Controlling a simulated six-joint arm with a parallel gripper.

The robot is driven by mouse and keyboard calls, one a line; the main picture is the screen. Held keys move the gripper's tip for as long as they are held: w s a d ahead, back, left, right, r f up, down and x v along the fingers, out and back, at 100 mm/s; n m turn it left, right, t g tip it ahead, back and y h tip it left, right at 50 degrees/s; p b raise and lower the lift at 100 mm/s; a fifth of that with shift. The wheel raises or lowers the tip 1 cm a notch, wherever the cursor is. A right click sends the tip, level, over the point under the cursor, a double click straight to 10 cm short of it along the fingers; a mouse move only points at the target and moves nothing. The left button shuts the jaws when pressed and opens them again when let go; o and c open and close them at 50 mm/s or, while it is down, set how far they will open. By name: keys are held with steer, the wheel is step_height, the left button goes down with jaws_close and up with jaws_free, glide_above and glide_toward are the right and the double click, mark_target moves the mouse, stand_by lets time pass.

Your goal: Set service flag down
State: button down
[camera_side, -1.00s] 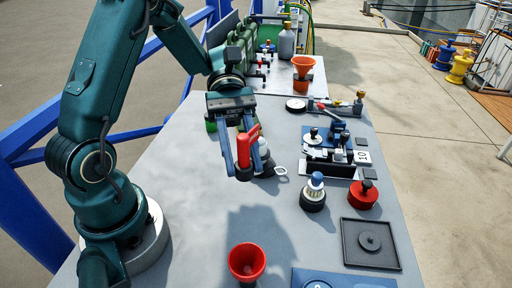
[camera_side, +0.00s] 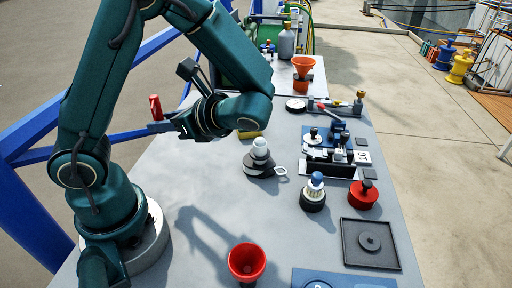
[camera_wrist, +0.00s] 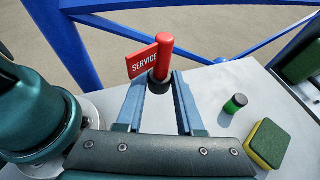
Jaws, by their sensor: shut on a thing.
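The service flag (camera_wrist: 143,61) is a red post with a red plate lettered "SERVICE" and a dark lower end. My gripper (camera_wrist: 160,84) is shut on the dark lower end, one finger on each side. In the side view the red flag (camera_side: 155,107) is upright at the left, held out by my gripper (camera_side: 160,127) near the table's left edge. It appears raised, but its height above the table cannot be told exactly. Its lower end is partly hidden by the fingers.
A green cylinder (camera_wrist: 235,104) and a yellow-green sponge (camera_wrist: 268,144) lie near the gripper. A white-topped black fitting (camera_side: 261,158), a red funnel (camera_side: 247,262) and a black tray (camera_side: 371,264) stand on the grey table (camera_side: 180,205). Blue rails (camera_side: 45,128) run beside it. The table's left-middle is clear.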

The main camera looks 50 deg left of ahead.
mark_target(198, 166)
steer(key=w+a+r+m+t+y, duration=0.1)
steer(key=w+r+m+t, duration=0.2)
steer(key=w+m+t, duration=0.2)
steer(key=shift+a+f, duration=0.15)
steer(key=shift+f, duration=7.75)
steer(key=c, duration=0.5)
jaws_free()
steer(key=shift+f, duration=0.1)
steer(key=shift+c, duration=0.2)
